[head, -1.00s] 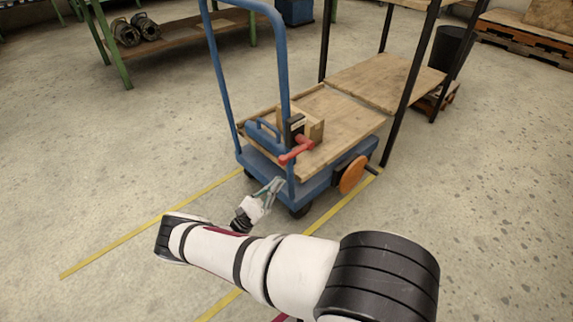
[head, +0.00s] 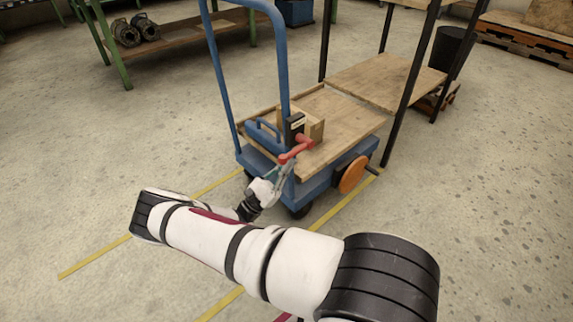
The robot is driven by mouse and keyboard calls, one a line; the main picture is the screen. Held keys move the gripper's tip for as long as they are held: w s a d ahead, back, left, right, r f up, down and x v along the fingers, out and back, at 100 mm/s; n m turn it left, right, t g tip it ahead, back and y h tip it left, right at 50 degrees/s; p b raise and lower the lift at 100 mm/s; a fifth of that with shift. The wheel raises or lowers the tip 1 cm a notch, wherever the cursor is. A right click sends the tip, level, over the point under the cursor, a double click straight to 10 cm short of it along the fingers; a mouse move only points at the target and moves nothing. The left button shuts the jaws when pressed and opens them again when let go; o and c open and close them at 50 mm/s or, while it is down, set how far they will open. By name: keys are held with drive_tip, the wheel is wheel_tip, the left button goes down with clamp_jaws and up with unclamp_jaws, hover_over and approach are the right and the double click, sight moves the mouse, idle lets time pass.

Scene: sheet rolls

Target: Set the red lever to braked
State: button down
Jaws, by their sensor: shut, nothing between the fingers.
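The red lever (head: 298,150) sits on a black box mounted on the blue cart (head: 318,184), by the foot of its handle. Its arm slopes down to the left, ending in a red knob. My gripper (head: 287,168) is shut with nothing in it. Its fingertips are just below the knob, close to it; I cannot tell whether they touch it. The fingers partly cover the lower handle post. Any marking of the braked position is too small to read.
An orange wheel with a crank (head: 352,175) is on the cart's front side. A cardboard box (head: 315,127) stands on the wooden deck. A black-legged shelf (head: 403,95) is behind right. Yellow floor lines (head: 330,213) run beside the cart. The floor at left is clear.

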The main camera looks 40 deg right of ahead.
drive_tip(key=shift+a+r+n+t+y+p, duration=0.1)
drive_tip(key=shift+r+n+t+y+p, duration=0.2)
drive_tip(key=shift+y+p, duration=0.3)
